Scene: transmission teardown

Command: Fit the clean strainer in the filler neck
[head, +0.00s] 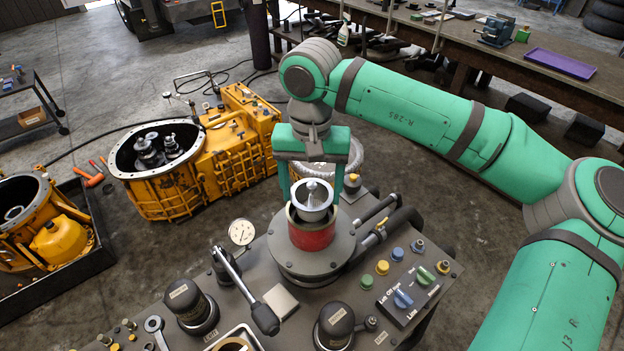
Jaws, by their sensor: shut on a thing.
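The strainer (312,207) is a silvery round cup with a small pointed knob in its middle. It is upright at the mouth of the filler neck (312,236), a short red cylinder on a round grey flange. My gripper (311,188) points down from above, its two green fingers on either side of the strainer, shut on it. The strainer's lower part is hidden by the neck's front wall or rim. I cannot tell from this view how deep it sits or whether it touches the rim.
The neck rises from a grey machine top (400,260) with a pressure gauge (242,232), a black-handled lever (245,290), and coloured buttons. Black hoses (385,222) run close at right. Yellow transmission housings (215,150) stand behind left. A workbench (470,35) lies at the back.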

